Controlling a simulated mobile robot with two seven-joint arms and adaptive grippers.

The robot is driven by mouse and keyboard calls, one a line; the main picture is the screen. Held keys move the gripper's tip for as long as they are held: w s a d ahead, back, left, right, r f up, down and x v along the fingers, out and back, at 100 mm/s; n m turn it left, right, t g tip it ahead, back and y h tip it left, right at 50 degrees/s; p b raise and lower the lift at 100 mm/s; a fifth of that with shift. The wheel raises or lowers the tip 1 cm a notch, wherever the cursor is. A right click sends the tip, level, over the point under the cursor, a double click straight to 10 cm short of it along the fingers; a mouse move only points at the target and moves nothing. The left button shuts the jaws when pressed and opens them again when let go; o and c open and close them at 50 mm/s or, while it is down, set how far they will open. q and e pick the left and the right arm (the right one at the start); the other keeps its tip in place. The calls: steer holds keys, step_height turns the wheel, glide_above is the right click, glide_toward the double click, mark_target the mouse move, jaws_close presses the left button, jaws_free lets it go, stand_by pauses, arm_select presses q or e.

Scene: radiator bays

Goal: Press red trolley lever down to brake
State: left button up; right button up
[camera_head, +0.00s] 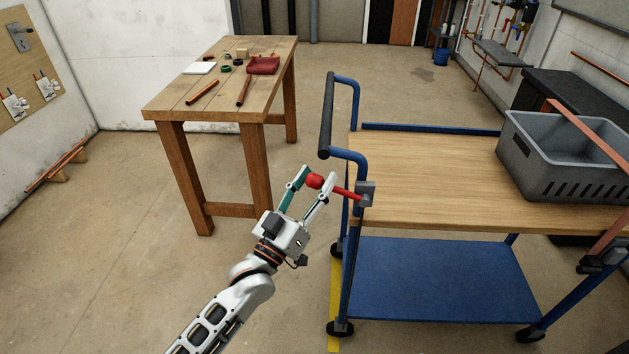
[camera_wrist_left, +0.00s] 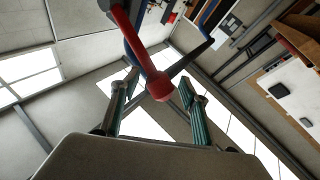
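The red trolley lever (camera_head: 342,190) juts left from a grey bracket (camera_head: 366,192) on the trolley's blue handle post. It rises slightly toward a round red knob (camera_head: 314,181). My left gripper (camera_head: 311,184) is at this outer end, its two fingers spread with the knob between or just beyond their tips. In the left wrist view, the knob (camera_wrist_left: 160,88) appears between the open fingers (camera_wrist_left: 160,86), with gaps visible on both sides. I cannot tell whether any finger touches it. My right gripper is not in view.
The blue trolley has a wooden top (camera_head: 430,195), a blue lower shelf (camera_head: 430,280) and a dark push bar (camera_head: 326,115). A grey crate (camera_head: 530,185) stands on its right side. A wooden workbench (camera_head: 170,98) is behind my gripper.

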arm_select(q)
jaws_close()
steer(key=shift+f, duration=0.15)
